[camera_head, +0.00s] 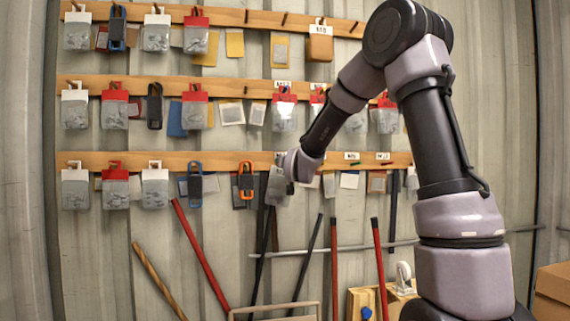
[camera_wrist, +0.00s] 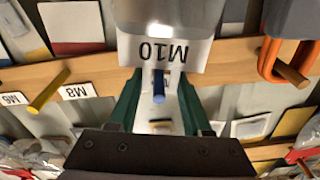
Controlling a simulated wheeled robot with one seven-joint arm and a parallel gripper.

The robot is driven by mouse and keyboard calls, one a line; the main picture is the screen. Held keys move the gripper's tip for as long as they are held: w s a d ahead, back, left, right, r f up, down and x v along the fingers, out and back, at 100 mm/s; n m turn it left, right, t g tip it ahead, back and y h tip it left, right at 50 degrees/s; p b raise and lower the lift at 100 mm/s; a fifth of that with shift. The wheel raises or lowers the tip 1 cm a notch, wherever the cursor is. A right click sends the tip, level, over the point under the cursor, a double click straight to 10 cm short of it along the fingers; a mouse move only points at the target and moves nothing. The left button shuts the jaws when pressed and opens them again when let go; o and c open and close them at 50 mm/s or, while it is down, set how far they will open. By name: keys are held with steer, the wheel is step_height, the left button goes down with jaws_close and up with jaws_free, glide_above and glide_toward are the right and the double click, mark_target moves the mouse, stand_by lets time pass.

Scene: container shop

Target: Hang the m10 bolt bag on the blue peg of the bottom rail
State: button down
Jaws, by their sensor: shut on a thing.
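The M10 bolt bag (camera_wrist: 160,50) has a white header card reading M10, upside down in the wrist view, above a clear grey bag. My gripper (camera_wrist: 158,100) is shut on it, with green fingers either side of the card's edge. The blue peg (camera_wrist: 159,88) shows between the fingers, pointing towards the camera and overlapping the card's edge. Whether it passes through the card's hole I cannot tell. In the head view my gripper (camera_head: 284,162) is at the bottom rail (camera_head: 220,160), with the grey bag (camera_head: 278,187) hanging below it; the peg is hidden there.
An orange clamp (camera_head: 246,180) hangs close to the left of the bag, and a blue clamp (camera_head: 195,182) farther left. A yellow peg (camera_wrist: 48,90) and an M8 label (camera_wrist: 76,92) are on the other side.

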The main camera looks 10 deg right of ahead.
steer(key=shift+c, duration=1.3)
jaws_free()
steer(key=s+d+f+g, duration=0.2)
steer(key=s+g, duration=0.1)
steer(key=s, duration=1.1)
steer(key=s+d+f+m+g+y, duration=0.1)
steer(key=s+g, duration=0.3)
steer(key=s, duration=0.9)
steer(key=s+d+f+g+y, duration=0.1)
steer(key=s+f+g, duration=0.3)
steer(key=s, duration=1)
steer(key=shift+s+d+m, duration=0.3)
steer(key=shift+s+d, duration=0.05)
steer(key=shift+d, duration=0.55)
